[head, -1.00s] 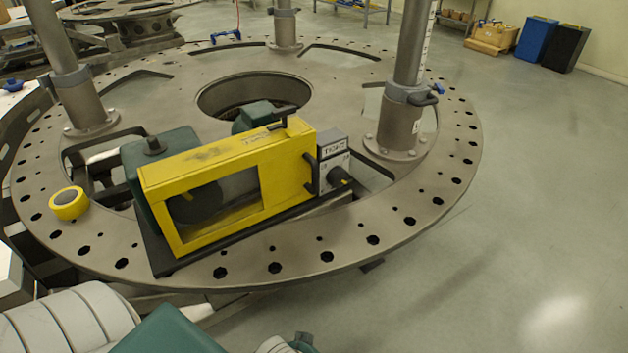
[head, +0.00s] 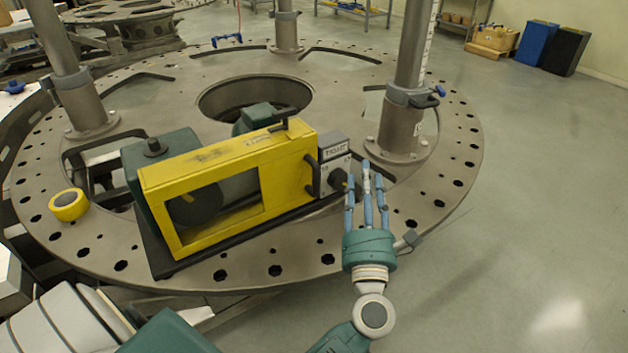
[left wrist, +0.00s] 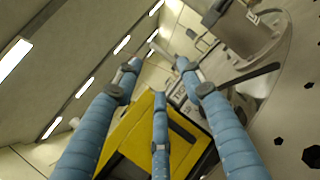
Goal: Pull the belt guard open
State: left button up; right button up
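The belt guard (head: 160,181) is a yellow box with a window in its front, and it looks closed over the machine on the turret plate. Its black handle (head: 311,174) is on the right end. My left gripper (head: 367,180) is right of the handle, in front of the grey control box (head: 334,158). Its blue fingers are extended, apart and empty. In the left wrist view the fingers (left wrist: 160,75) spread around open space, with the yellow guard (left wrist: 125,125) beyond and partly hidden by them. I see no contact with the handle. My right gripper is not in view.
The round turret plate (head: 330,258) has holes along its rim. A metal post (head: 402,125) stands behind my left gripper. A yellow roll (head: 68,205) lies at the left rim. Open floor (head: 540,200) is to the right.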

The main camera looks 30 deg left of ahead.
aim_at(315, 182)
pick_arm(q)
jog(key=s+a+f+n+g+y, duration=0.35)
jog(key=a+f+n+g, duration=0.25)
jog(key=f+n+g, duration=0.3)
jog(key=shift+n+t, duration=0.3)
jog(key=shift+n, duration=0.1)
jog(key=p+x, duration=0.1)
jog(key=x, duration=0.2)
jog(key=p+x, duration=0.1)
jog(key=x, duration=0.2)
jog(key=r+p+x, duration=0.1)
jog(key=x, duration=0.2)
jog(key=shift+w+p, duration=0.2)
jog(key=shift+p, duration=0.15)
jog(key=shift+w+a, duration=0.35)
jog(key=shift+a, duration=0.2)
jog(key=shift+f, duration=0.1)
grip_shut()
